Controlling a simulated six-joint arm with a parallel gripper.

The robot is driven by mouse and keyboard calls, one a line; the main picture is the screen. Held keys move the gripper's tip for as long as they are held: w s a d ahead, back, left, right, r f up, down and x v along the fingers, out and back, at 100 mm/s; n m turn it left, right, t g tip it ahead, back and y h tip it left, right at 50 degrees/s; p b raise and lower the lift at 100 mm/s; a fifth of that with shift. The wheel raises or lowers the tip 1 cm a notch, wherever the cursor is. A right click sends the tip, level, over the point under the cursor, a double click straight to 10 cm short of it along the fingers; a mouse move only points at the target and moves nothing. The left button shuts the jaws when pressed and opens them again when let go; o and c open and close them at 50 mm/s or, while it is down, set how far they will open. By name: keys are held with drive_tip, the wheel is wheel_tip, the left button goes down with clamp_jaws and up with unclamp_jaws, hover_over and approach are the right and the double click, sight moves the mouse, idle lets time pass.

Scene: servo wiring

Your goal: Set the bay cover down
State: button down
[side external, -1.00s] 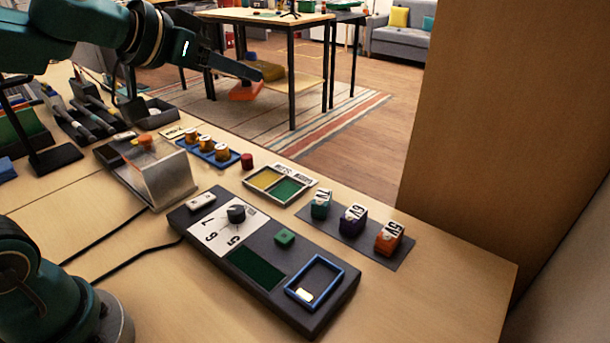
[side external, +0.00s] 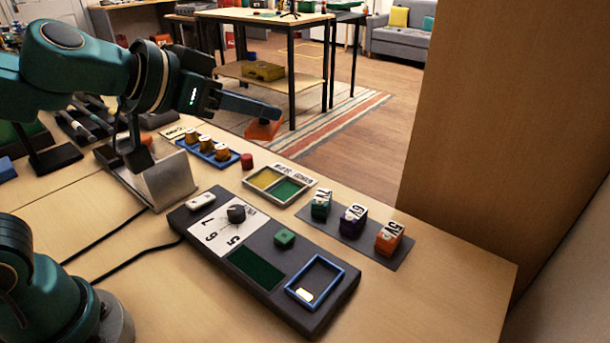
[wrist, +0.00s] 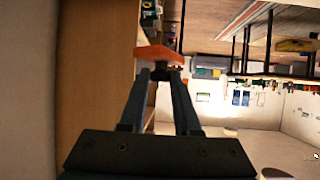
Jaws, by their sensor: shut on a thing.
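The bay cover (side external: 263,130) looks like a flat orange piece and hangs in the air from the end of my gripper (side external: 272,113). In the wrist view it shows as an orange plate (wrist: 158,53) with a dark knob between the fingertips (wrist: 163,74). My gripper is shut on it, past the table's far edge in the picture, above and behind the sorting tray. The dark panel (side external: 213,257) lies on the table with a dial (side external: 236,213), a green button (side external: 285,238) and a blue-framed bay (side external: 343,283).
A tray with yellow and green sections (side external: 289,189) lies behind the panel. Teal, purple and orange blocks (side external: 389,238) stand on a dark mat (side external: 399,262). The front right tabletop is clear.

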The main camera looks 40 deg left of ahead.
sight(182, 271)
drive_tip(key=shift+w+d+f+n+y, duration=0.1)
drive_tip(key=shift+w+f+n+y, duration=0.25)
drive_tip(key=shift+f, duration=0.25)
drive_tip(key=s+a+f+n+g+y, duration=0.1)
drive_tip(key=s+f+n+g+y, duration=0.1)
drive_tip(key=f+n+y, duration=0.1)
drive_tip(key=s+a+f+n+g+y, duration=0.2)
drive_tip(key=f+n+y, duration=0.2)
drive_tip(key=f+n, duration=0.1)
drive_tip(key=s+a+f+n+g+y, duration=0.1)
drive_tip(key=s+f+n+g+y, duration=0.1)
drive_tip(key=f+n+y, duration=0.2)
drive_tip(key=shift+s+a+f+n, duration=0.15)
drive_tip(key=shift+s+f, duration=0.05)
drive_tip(key=shift+f, duration=0.4)
drive_tip(key=shift+s+a+f+n, duration=0.1)
drive_tip(key=shift+s+a+f, duration=0.1)
drive_tip(key=shift+f, duration=0.35)
drive_tip(key=s+a+n+g+y, duration=0.2)
drive_tip(key=s+a+n+g, duration=0.15)
drive_tip(key=s, duration=0.35)
drive_tip(key=shift+h, duration=0.25)
drive_tip(key=shift+s+d+f, duration=0.1)
drive_tip(key=shift+f, duration=1.7)
drive_tip(key=shift+d+f, duration=0.1)
drive_tip(key=shift+f, duration=1.7)
drive_tip(key=c, duration=0.6)
unclamp_jaws()
drive_tip(key=shift+f, duration=0.1)
